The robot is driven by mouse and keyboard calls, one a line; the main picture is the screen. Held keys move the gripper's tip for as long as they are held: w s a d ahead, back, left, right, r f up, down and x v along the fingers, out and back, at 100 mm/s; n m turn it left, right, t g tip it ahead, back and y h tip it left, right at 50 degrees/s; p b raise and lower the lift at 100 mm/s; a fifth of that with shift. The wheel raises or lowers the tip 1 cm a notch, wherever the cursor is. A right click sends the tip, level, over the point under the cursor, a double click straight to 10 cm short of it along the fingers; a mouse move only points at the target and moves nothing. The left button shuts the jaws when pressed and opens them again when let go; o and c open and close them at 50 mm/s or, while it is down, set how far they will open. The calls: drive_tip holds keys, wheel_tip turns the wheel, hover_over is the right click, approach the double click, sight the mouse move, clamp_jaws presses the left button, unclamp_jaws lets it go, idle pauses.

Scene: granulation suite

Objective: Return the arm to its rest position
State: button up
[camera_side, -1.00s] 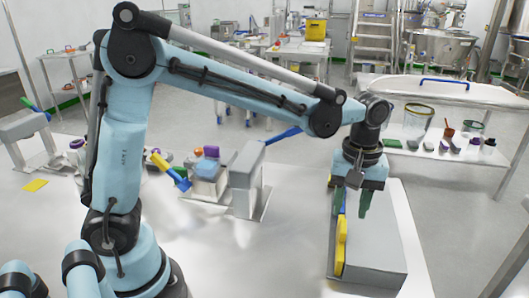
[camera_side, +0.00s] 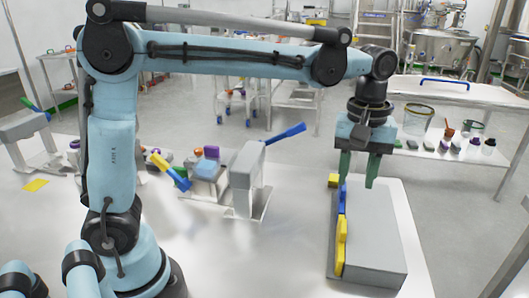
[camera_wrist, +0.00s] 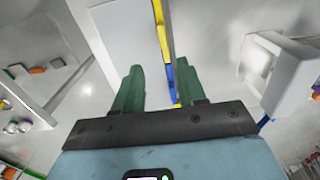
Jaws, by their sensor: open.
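My gripper (camera_side: 358,168) is open and empty, with green fingers pointing down in the side view. It hangs above the far end of a grey box (camera_side: 375,240) that lies on the white table. Yellow and blue pieces (camera_side: 341,238) line the left side of this box. In the wrist view my open gripper (camera_wrist: 160,88) shows both green fingers apart with nothing between them. The grey box (camera_wrist: 125,40) and the yellow and blue strip (camera_wrist: 162,35) lie beyond the fingertips.
A grey stand (camera_side: 246,180) with a blue lever (camera_side: 286,134) stands left of the box. Coloured items (camera_side: 203,165) sit beside it. A white bench (camera_side: 460,92) with tubs and small bottles is behind to the right. The table between the grey stand and the box is clear.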

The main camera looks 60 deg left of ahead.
drive_tip(key=s+a+f+m+t, duration=0.5)
drive_tip(key=s+a+m+t, duration=0.2)
drive_tip(key=s+a, duration=0.3)
drive_tip(key=shift+s+a+m, duration=0.15)
drive_tip(key=shift+s+m, duration=0.35)
drive_tip(key=shift+m, duration=0.4)
